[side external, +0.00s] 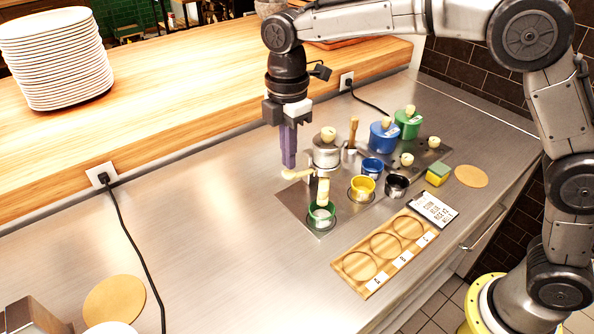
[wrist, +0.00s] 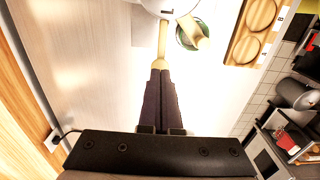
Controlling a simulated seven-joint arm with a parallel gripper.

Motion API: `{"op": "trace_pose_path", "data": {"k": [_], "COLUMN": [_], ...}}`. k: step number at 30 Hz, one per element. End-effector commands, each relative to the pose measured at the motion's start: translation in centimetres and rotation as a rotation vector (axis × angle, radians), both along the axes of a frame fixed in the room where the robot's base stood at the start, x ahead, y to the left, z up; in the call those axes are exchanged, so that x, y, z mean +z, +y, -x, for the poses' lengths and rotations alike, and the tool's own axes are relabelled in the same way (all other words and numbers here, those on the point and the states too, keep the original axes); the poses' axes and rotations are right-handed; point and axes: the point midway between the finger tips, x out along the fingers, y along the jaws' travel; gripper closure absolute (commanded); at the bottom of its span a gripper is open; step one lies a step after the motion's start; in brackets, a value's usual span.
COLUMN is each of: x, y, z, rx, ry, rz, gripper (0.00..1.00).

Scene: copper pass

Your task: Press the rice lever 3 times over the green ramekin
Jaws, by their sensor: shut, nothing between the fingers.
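A silver dispenser (side external: 326,152) with a cream knob stands on a metal plate. Its cream lever (side external: 297,174) sticks out to the left, and it also shows in the wrist view (wrist: 162,42). A cream spout (side external: 323,190) points down from the dispenser over the green ramekin (side external: 312,222). The ramekin is partly covered by the spout in the wrist view (wrist: 181,42). My gripper (side external: 289,166) is shut and empty, with its purple fingers pointing down at the lever's outer end. In the wrist view the fingertips (wrist: 160,68) meet the lever's end in the picture; I cannot tell whether they touch.
Blue (side external: 383,138) and green (side external: 407,124) dispensers stand behind to the right. Yellow (side external: 362,188), blue (side external: 372,168) and black (side external: 396,186) cups sit nearby. A wooden board (side external: 347,282) with round recesses lies in front. The steel counter (side external: 210,215) on the left is largely clear.

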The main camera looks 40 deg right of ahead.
Motion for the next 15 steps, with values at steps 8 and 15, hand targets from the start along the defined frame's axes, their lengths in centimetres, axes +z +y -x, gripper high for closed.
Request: {"op": "trace_pose_path", "data": {"k": [8, 15], "x": [-0.8, -1.7], "y": [0.0, 0.0], "z": [0.0, 0.0], "rx": [0.000, 0.000], "ry": [0.001, 0.002], "rz": [0.000, 0.001], "gripper": [1.00, 1.00]}}
